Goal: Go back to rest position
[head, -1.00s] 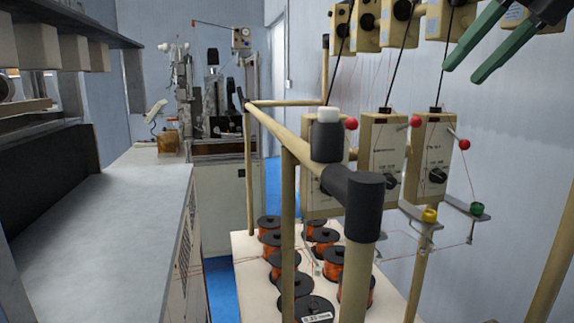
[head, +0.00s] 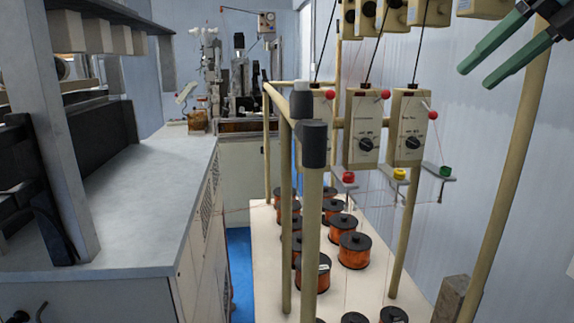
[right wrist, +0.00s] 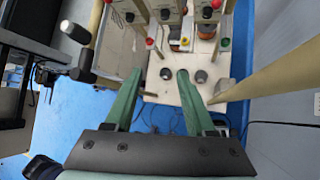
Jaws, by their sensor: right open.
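My right gripper (head: 474,76) shows at the upper right of the head view, its two green fingers apart and empty. In the right wrist view the same gripper (right wrist: 163,88) is open, with nothing between its fingers. Beyond the fingers, the spool table (right wrist: 168,95) and the blue floor show below it. My left gripper is not in view.
A grey worktop (head: 150,190) runs along the left. A tube frame (head: 313,200) stands over a table of copper wire spools (head: 354,250). Tensioner boxes (head: 365,125) hang on the right. A winding machine (head: 235,90) stands at the back. Blue floor (head: 238,270) lies between worktop and table.

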